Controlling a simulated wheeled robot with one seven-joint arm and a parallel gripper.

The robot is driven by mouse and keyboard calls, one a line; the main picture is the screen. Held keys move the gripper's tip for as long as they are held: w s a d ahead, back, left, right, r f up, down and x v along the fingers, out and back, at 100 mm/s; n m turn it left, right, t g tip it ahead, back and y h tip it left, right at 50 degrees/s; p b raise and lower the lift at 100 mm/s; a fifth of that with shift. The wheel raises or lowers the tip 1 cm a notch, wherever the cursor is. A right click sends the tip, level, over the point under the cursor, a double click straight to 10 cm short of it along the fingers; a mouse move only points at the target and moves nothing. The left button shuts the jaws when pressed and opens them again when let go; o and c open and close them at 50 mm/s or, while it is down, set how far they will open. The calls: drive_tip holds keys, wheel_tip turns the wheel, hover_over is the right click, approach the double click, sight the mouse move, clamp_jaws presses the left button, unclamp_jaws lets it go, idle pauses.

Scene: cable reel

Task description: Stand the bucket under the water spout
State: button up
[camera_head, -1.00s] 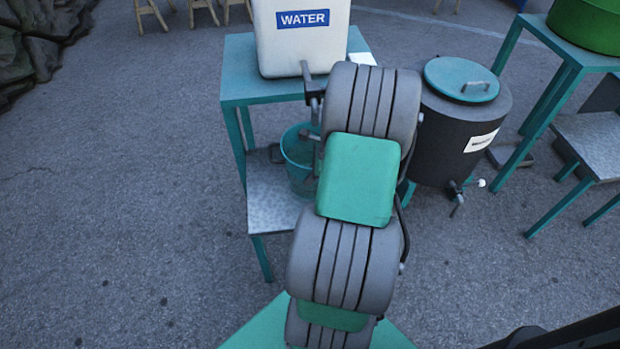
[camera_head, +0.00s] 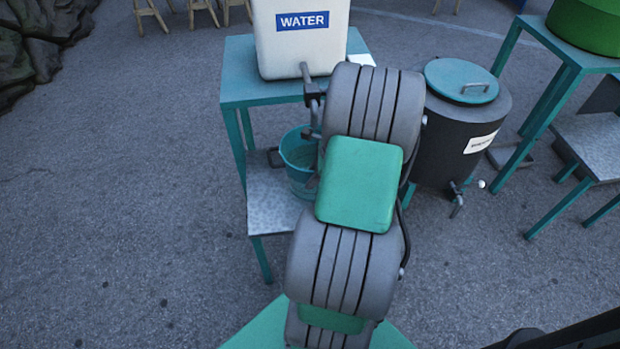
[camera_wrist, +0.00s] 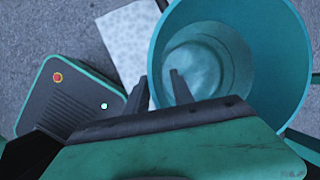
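The teal bucket (camera_head: 298,165) is upright at the metal lower shelf, left of my arm in the head view. Its right side is partly hidden by my arm. The white water container (camera_head: 300,45) stands on the teal table, and its dark spout (camera_head: 312,90) hangs at the front, above the bucket's right part. In the wrist view I look down into the bucket (camera_wrist: 265,75). My gripper (camera_wrist: 159,78) has its fingers apart at the bucket's left rim, one outside and one over the opening. I see a gap between them; contact with the wall is unclear.
The teal table (camera_head: 262,92) carries a metal lower shelf (camera_head: 275,212). A dark drum (camera_head: 440,140) with a teal lid and tap stands right of my arm. Another teal table (camera_head: 552,105) with a green tub (camera_head: 590,28) is at the right. The pavement at left is clear.

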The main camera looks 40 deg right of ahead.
drive_tip(key=p+v, duration=0.1)
drive_tip(key=v, duration=0.5)
drive_tip(key=w+a+r+n+g, duration=0.1)
drive_tip(key=a+r+n, duration=0.2)
drive_tip(key=a+n, duration=0.4)
drive_tip(key=w+a+r+n+g, duration=0.1)
drive_tip(key=w+a+r+n, duration=0.1)
drive_tip(key=a+r+n, duration=0.45)
drive_tip(key=s+a+n+h, duration=0.1)
drive_tip(key=s+a+n, duration=0.2)
drive_tip(key=a+n, duration=0.3)
drive_tip(key=s+a+n+h, duration=0.1)
drive_tip(key=s+a+n, duration=0.3)
drive_tip(key=a+n, duration=0.3)
drive_tip(key=shift+a+r, duration=0.5)
drive_tip(key=shift+a, duration=0.6)
drive_tip(key=shift+d, duration=0.1)
